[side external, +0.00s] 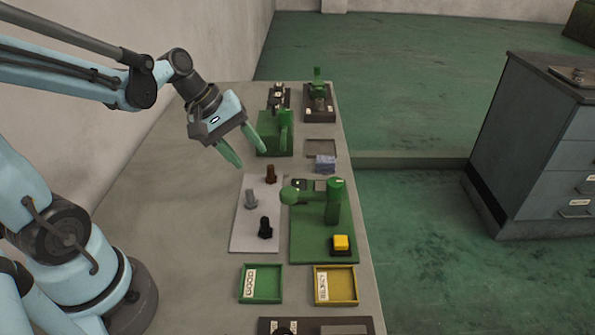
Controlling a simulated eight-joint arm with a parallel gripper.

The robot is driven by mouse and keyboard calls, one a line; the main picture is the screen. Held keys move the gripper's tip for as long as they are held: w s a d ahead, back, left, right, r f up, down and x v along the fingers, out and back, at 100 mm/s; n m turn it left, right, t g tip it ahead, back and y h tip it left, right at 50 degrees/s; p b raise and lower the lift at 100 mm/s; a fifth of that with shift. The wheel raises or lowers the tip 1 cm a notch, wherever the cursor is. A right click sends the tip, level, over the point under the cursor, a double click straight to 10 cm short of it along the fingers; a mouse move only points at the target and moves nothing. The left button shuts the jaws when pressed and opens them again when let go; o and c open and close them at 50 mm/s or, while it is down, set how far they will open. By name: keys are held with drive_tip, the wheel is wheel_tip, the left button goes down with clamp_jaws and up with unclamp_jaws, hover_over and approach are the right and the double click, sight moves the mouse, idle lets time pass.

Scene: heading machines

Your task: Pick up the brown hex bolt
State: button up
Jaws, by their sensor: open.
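The brown hex bolt (270,174) stands upright on a light grey plate (242,236), near its far end. A grey bolt (251,198) and a black bolt (265,228) stand on the same plate, nearer the camera. My gripper (246,158) has green fingers, spread open with nothing between them. It hangs above the bench, to the upper left of the brown bolt in the picture and apart from it.
Right of the plate is a green machine (334,203) with a yellow button (341,243). A green tray (261,297) and a yellow tray (335,299) lie nearer. More green machines (319,95) stand at the far end. The bench's left side (165,205) is clear.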

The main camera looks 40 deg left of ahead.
drive_tip(key=w+a+f+n+h, duration=0.2)
drive_tip(key=a+n+h, duration=0.15)
drive_tip(key=n, duration=0.25)
drive_tip(key=n+t+h, duration=0.2)
drive_tip(key=n, duration=0.4)
approach(271, 177)
drive_tip(key=shift+s+a+r, duration=0.1)
drive_tip(key=shift+a+r, duration=0.7)
drive_tip(key=shift+r, duration=0.2)
drive_tip(key=shift+s+a+f+n+h, duration=0.25)
drive_tip(key=shift+a+f+n+h, duration=0.05)
drive_tip(key=shift+a+h, duration=0.2)
drive_tip(key=x, duration=0.6)
drive_tip(key=shift+w+d, duration=0.1)
drive_tip(key=shift+d, duration=0.05)
drive_tip(key=shift+w+x, duration=0.2)
drive_tip(key=shift+x, duration=2.65)
drive_tip(key=shift+r, duration=0.1)
drive_tip(key=shift+c, duration=0.5)
clamp_jaws()
